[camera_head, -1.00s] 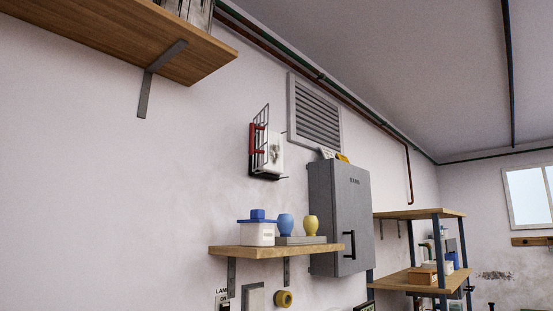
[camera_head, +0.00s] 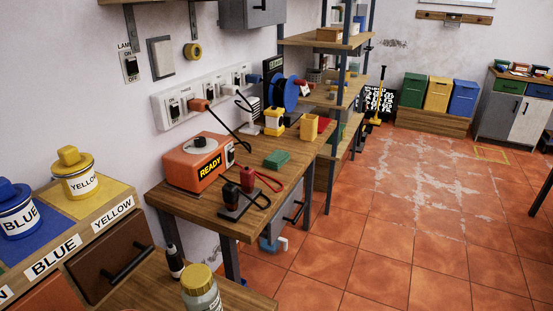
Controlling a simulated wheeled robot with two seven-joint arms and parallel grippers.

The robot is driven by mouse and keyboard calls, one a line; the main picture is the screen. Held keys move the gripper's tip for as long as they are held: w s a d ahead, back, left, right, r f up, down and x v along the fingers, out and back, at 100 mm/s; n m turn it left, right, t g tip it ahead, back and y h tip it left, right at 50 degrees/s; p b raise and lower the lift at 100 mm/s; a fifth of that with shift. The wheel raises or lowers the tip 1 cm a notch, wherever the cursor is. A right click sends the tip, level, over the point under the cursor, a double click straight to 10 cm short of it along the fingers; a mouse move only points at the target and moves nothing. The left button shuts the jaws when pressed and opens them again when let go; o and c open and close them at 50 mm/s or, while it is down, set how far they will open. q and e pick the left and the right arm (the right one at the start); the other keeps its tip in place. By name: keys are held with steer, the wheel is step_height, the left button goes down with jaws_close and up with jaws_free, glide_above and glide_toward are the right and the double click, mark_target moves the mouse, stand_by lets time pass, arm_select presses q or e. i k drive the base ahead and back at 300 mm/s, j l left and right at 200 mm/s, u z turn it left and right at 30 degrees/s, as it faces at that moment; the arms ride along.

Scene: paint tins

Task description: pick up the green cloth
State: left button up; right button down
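A small green block-like piece (camera_head: 277,159), which may be the green cloth, lies on the wooden workbench (camera_head: 232,202), right of the orange READY box (camera_head: 196,162). It is small in the picture, so I cannot tell its material. Nothing lies on top of it. Neither of my grippers shows in the head view.
Black and red handled tools (camera_head: 240,190) with cables stand in front of the green piece. A yellow cup (camera_head: 309,127) and a blue reel (camera_head: 284,92) are behind it. Paint tins (camera_head: 75,174) stand at left, a jar (camera_head: 201,290) at the front. The tiled floor (camera_head: 390,225) at right is clear.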

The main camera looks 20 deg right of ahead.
mark_target(278, 158)
steer(key=l, duration=0.35)
steer(key=l+u, duration=0.4)
steer(key=l, duration=1.1)
steer(key=i+l+u, duration=0.1)
steer(key=i+l, duration=0.2)
steer(key=i+l+u, duration=0.1)
steer(key=i+l, duration=0.15)
steer(key=l, duration=0.15)
steer(key=i+l+u, duration=0.15)
steer(key=l, duration=0.25)
steer(key=i+l+u, duration=0.1)
steer(key=i+l, duration=0.2)
steer(key=l, duration=0.15)
